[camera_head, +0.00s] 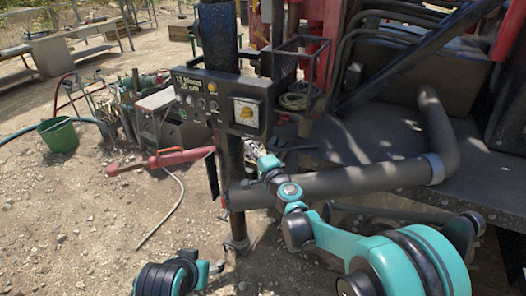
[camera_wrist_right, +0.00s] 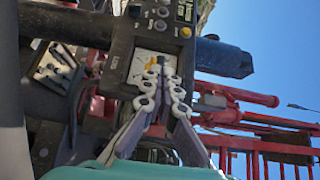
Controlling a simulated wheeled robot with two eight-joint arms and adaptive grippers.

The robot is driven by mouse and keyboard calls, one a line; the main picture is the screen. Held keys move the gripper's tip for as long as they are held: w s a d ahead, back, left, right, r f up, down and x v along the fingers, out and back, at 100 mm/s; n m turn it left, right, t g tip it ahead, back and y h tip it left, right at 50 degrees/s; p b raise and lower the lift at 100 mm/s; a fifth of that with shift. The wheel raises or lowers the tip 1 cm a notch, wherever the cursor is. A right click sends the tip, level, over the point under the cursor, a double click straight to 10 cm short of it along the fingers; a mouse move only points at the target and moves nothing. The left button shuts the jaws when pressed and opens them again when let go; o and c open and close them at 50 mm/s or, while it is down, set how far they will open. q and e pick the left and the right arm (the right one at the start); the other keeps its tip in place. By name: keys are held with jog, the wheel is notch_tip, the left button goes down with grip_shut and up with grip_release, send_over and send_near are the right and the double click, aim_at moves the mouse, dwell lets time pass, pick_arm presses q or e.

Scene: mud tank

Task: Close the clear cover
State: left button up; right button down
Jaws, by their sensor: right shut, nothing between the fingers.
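The plate also shows in the right wrist view (camera_wrist_right: 140,67). I cannot make out the clear cover's edges or how far it stands open. My right gripper (camera_head: 252,149) is just below the box in the head view. In the right wrist view its fingers (camera_wrist_right: 165,75) are shut and empty, their tips in front of the plate and knob. I cannot tell whether they touch.
A thick dark pipe (camera_head: 345,180) runs behind and below my right arm. A red-handled tool (camera_head: 180,157) and a green bucket (camera_head: 58,136) are at the left. Red rails (camera_wrist_right: 265,145) are beside the box in the right wrist view. Gravel ground at lower left is mostly clear.

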jog(key=w+a+m+t+h+b, duration=0.2)
jog(key=w+a+m+h, duration=0.5)
jog(key=w+a+h, duration=0.3)
jog(key=w+a, duration=0.1)
jog(key=a, duration=0.3)
jog(key=shift+w+a+h, duration=0.15)
jog(key=shift+a+h, duration=0.1)
jog(key=shift+h, duration=0.05)
dwell(1.0)
